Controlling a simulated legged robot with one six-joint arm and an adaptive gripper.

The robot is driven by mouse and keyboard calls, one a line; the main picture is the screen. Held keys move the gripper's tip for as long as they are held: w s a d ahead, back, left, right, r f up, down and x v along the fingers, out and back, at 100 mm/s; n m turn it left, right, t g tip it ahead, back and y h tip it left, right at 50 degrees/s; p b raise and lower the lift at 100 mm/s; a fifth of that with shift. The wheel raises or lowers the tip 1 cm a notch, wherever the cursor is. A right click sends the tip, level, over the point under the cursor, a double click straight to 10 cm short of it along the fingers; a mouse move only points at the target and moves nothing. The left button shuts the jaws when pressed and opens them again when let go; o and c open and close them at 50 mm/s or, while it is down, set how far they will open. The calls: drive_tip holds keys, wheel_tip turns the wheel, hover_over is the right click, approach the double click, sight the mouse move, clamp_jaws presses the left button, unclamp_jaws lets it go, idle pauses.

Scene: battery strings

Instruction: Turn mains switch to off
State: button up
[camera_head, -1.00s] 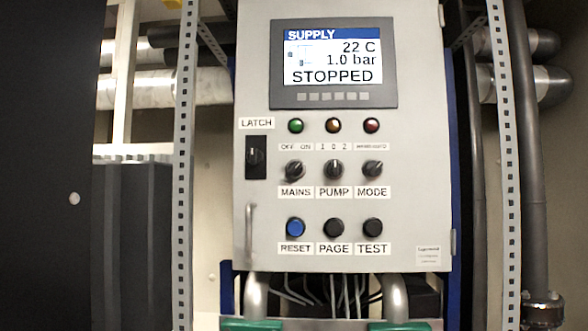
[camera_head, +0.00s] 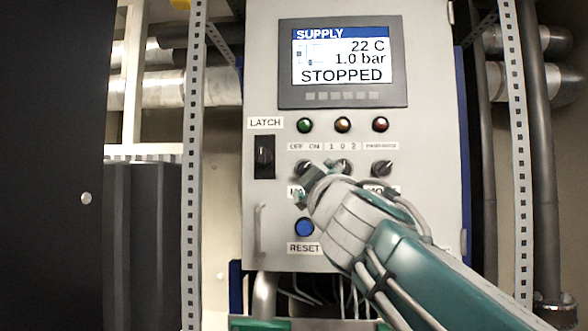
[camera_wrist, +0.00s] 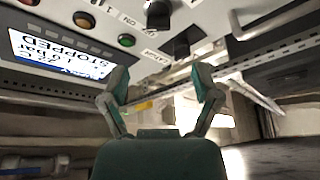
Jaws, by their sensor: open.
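The mains switch (camera_head: 304,167) is a black rotary knob on the grey control panel, under the green lamp and the OFF/ON label. In the head view its upper part shows and my gripper partly covers it; its pointer seems to lean right, toward ON. In the wrist view the panel is upside down and the mains switch (camera_wrist: 158,12) is at the top edge, beyond the fingertips. My gripper (camera_head: 315,182) is in front of the mains and pump knobs. In the wrist view my gripper (camera_wrist: 160,84) is open, with nothing between its fingers. Contact with the knob cannot be told.
The latch switch (camera_head: 264,157) is left of the mains switch. The pump knob (camera_head: 344,167) and mode knob (camera_head: 382,168) are to the right. The blue reset button (camera_head: 304,227) is below. A door handle (camera_head: 260,231) sticks out at lower left. The display (camera_head: 342,62) reads STOPPED.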

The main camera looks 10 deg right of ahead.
sight(303, 169)
drive_tip(key=shift+x, duration=5.4)
drive_tip(key=shift+f, duration=0.1)
drive_tip(key=shift+c, duration=0.3)
